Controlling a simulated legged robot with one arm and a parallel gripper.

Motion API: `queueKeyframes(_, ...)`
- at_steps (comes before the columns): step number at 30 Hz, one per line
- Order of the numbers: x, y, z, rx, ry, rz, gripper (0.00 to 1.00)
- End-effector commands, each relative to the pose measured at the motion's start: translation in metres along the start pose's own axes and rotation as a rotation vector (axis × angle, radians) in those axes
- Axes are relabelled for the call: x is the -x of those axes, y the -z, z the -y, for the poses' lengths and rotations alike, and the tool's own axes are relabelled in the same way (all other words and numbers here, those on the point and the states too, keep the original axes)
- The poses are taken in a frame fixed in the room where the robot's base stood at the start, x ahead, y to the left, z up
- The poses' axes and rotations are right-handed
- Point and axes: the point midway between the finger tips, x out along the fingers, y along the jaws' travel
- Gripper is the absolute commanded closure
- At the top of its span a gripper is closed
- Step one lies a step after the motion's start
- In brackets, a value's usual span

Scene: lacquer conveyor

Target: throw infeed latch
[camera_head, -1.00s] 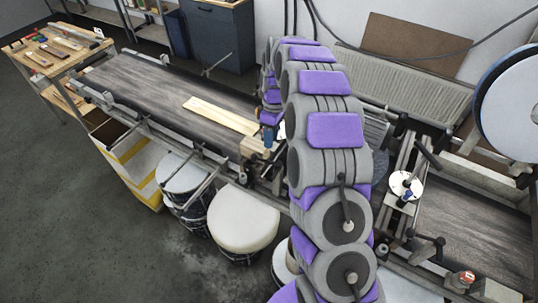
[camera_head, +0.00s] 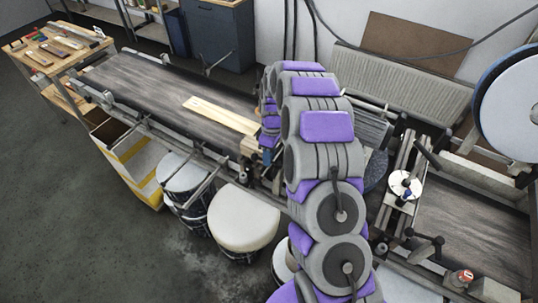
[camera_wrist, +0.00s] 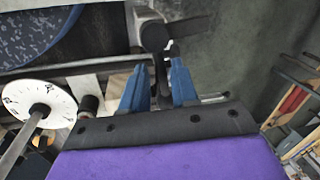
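In the wrist view my gripper (camera_wrist: 157,66) has two blue fingers standing apart. A dark lever with a round black knob (camera_wrist: 154,37) lies just ahead, and its thin stem reaches down between the fingers. It looks like the latch, though no label shows. I see a gap beside the stem and no clear grip on it. In the head view my arm covers most of the gripper and the latch area beside the conveyor (camera_head: 130,85).
A pale board (camera_head: 220,114) lies on the belt. A white dial disc (camera_wrist: 38,112) with a rod is left of the gripper in the wrist view. White-topped drums (camera_head: 243,218) stand at the conveyor's front. A tool table (camera_head: 62,66) is far left; open floor lies front left.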

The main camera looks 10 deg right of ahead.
Motion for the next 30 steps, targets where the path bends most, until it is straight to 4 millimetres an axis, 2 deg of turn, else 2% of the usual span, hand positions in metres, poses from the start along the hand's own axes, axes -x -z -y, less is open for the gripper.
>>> queueKeyframes(1, -0.0001, -0.0001, 0.0000, 0.000, 0.000, 0.000, 0.76)
queueKeyframes(9, 0.0000, 0.0000, -0.0002, 0.000, 0.000, 0.000, 1.00)
queueKeyframes(30, -0.0007, 0.0006, 0.0003, 0.033, -0.002, 0.007, 1.00)
